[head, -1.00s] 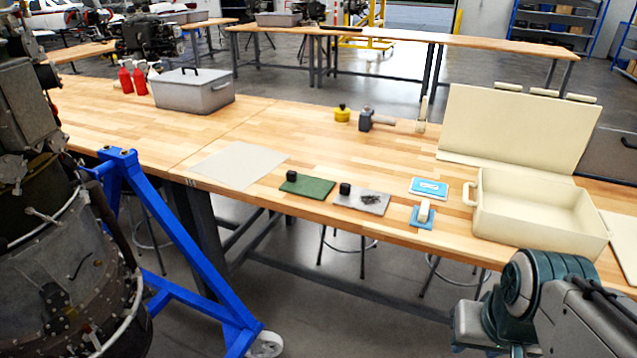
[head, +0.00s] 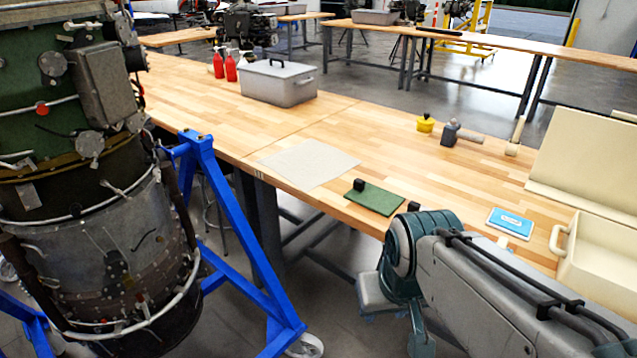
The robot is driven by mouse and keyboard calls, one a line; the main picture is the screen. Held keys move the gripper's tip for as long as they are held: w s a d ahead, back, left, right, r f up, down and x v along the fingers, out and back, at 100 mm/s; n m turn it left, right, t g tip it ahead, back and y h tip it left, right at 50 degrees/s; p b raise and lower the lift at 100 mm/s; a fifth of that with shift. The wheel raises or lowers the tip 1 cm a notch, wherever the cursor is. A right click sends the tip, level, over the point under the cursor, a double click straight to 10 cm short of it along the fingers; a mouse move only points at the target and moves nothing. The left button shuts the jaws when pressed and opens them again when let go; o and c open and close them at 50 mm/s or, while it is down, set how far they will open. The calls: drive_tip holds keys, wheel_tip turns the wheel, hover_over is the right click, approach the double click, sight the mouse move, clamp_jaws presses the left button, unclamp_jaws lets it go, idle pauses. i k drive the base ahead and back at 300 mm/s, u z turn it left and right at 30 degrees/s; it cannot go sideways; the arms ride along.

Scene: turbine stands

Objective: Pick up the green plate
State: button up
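The green plate (head: 381,200) lies flat near the front edge of the wooden workbench (head: 330,125). A small black block (head: 358,184) stands on its left end. My arm reaches in from the lower right, with its grey and teal links in front of the bench edge, right of and below the plate. My gripper's fingers cannot be made out in the head view. The grey plate seen earlier beside the green one is hidden behind my arm, apart from a small dark block at the arm's top edge.
A beige sheet (head: 308,164) lies left of the plate. A blue-and-white box (head: 510,222) and cream case (head: 600,255) are at right. A grey bin (head: 278,84), red bottles (head: 225,66), a yellow pot (head: 426,123) and a mallet (head: 455,134) stand farther back. The blue turbine stand (head: 235,235) is at left.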

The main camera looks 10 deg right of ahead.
sight(384, 202)
drive_tip(key=i, duration=1.25)
drive_tip(key=z, duration=0.85)
